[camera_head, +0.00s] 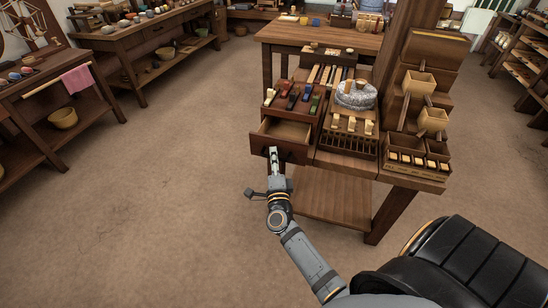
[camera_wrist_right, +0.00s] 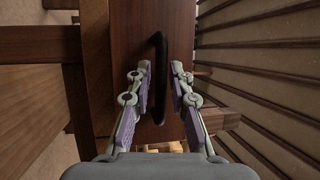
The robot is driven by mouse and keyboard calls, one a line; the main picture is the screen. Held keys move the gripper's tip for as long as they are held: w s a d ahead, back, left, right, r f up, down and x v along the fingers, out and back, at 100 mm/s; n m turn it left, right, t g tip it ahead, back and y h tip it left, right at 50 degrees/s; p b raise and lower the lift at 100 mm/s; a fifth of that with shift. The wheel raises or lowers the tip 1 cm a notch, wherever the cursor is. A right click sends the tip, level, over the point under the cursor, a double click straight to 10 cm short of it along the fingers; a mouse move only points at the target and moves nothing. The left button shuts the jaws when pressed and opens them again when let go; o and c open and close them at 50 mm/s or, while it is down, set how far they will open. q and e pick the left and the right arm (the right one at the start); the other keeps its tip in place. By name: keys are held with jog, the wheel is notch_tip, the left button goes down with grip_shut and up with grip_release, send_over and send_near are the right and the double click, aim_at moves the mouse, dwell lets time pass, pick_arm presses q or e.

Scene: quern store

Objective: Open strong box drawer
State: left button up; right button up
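The strong box (camera_head: 293,98) is a reddish-brown wooden case at the left front of the table. Its drawer (camera_head: 284,130) is pulled out toward me, and the inside that shows looks empty. My right gripper (camera_head: 273,153) is at the drawer's front. In the right wrist view a curved black handle (camera_wrist_right: 159,80) stands out from the brown drawer front (camera_wrist_right: 172,22). My right gripper (camera_wrist_right: 161,75) has one finger on each side of the handle, with gaps between fingers and handle. My left gripper is not in view.
The table (camera_head: 330,205) also holds a grey round stone (camera_head: 356,97), a slotted wooden rack (camera_head: 346,143) and stepped wooden boxes (camera_head: 415,160) right of the strong box. Benches (camera_head: 150,45) stand at the left. The floor left of the table is clear.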

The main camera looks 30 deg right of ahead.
jog(key=v, duration=0.7)
jog(key=shift+s, duration=0.2)
jog(key=shift+a, duration=0.1)
